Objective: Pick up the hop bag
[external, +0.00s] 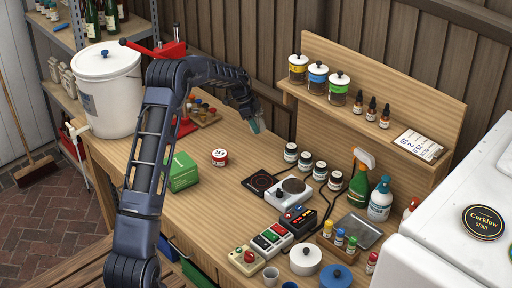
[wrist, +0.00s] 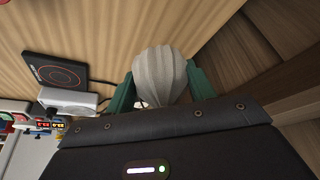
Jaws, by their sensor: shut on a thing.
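The hop bag (wrist: 160,72) is a pale, ribbed, rounded bag in the wrist view. My gripper (wrist: 161,88) is shut on it, with a green finger on each side. The lower part of the bag is hidden behind my gripper's body. In the external view my gripper (external: 256,124) is over the back part of the wooden bench (external: 225,205), near its rear edge. The bag is too small there to tell from the fingers.
A shelf with lidded jars (external: 318,78) rises at the back.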

